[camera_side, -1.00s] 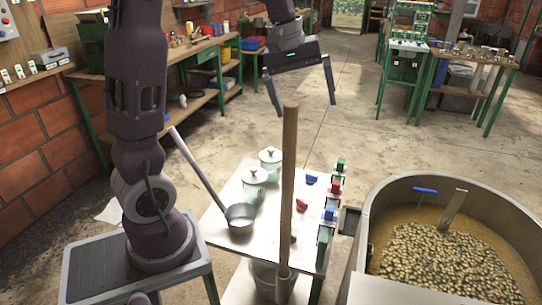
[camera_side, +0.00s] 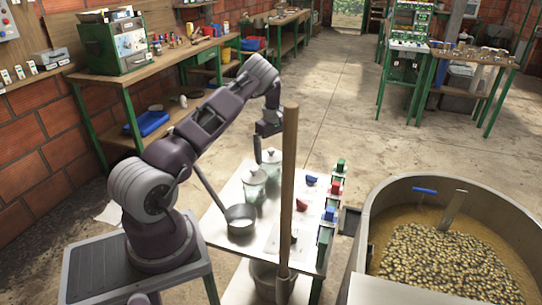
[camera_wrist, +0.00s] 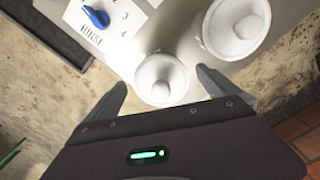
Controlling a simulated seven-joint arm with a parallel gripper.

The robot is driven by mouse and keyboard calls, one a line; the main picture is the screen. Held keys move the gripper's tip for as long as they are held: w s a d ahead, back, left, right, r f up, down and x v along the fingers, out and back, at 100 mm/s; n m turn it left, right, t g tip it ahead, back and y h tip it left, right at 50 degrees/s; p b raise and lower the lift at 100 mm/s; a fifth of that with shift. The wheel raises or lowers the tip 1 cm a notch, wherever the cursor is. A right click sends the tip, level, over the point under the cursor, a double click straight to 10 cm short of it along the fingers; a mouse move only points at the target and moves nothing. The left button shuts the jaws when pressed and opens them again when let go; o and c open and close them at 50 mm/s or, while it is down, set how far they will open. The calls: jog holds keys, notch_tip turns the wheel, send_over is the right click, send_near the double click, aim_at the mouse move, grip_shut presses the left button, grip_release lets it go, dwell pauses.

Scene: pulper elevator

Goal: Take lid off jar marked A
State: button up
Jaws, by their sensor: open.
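Two glass jars with white knobbed lids stand side by side on the white table. The far jar (camera_side: 271,158) is beside my gripper (camera_side: 260,150), and the near jar (camera_side: 253,187) is just in front of it. In the wrist view my gripper (camera_wrist: 161,82) is open, with one lid (camera_wrist: 162,80) between and slightly beyond its two fingertips. The other lid (camera_wrist: 236,27) lies to the upper right, outside the fingers. I cannot tell whether a finger touches a lid. No letter A can be read on either jar.
A saucepan (camera_side: 240,217) with a long handle stands in front of the jars. A wooden pole (camera_side: 288,190) rises close to the right. Blue and red knobs (camera_side: 334,188) line the table's right side. A large vat (camera_side: 440,245) stands farther right.

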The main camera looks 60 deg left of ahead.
aim_at(272, 150)
jog(key=c, duration=1.3)
jog(key=shift+o, duration=0.2)
notch_tip(272, 150, up, 10)
jog(key=shift+r, duration=0.1)
